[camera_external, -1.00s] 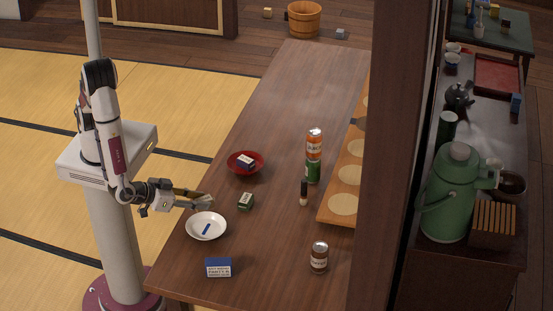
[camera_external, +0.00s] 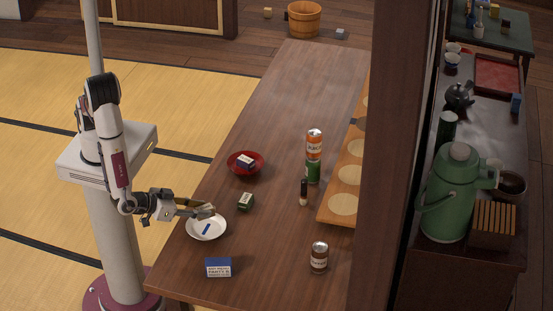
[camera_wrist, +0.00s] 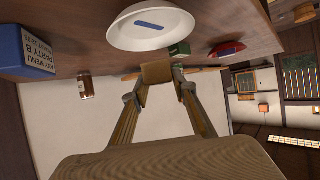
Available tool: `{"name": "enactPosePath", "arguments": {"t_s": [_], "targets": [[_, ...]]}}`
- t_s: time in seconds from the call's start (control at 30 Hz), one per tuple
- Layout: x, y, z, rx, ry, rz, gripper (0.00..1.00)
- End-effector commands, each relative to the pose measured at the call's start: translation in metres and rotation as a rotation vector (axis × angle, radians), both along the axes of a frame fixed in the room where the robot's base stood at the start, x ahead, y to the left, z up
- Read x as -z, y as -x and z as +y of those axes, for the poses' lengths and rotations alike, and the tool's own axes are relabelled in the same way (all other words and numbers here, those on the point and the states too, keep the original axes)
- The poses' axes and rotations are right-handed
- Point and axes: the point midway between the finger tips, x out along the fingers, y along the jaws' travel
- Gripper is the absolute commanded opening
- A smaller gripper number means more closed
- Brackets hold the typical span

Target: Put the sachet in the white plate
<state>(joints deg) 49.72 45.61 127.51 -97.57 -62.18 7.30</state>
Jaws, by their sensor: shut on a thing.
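The white plate (camera_external: 219,233) lies on the near left part of the table, with a small blue strip (camera_external: 206,230) in it. My gripper (camera_external: 207,211) is just above the plate's far rim. In the wrist view my gripper (camera_wrist: 161,88) is shut on a flat tan piece, seemingly the sachet (camera_wrist: 156,72), held at the fingertips. The plate (camera_wrist: 122,38) with its blue strip shows beyond it, at the top. The sachet appears apart from the plate; its exact height is hard to tell.
A green box (camera_external: 245,201) stands right of the plate, and a red bowl (camera_external: 232,168) with a box in it lies farther back. A blue and white box (camera_external: 218,268) is in front.

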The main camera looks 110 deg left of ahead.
Motion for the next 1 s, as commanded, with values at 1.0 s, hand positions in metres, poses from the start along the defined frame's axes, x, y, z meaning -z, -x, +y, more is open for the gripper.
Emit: {"name": "enactPosePath", "arguments": {"t_s": [1.0], "targets": [[0.044, 0.000, 0.000, 0.000, -0.002, 0.002, 0.16]]}}
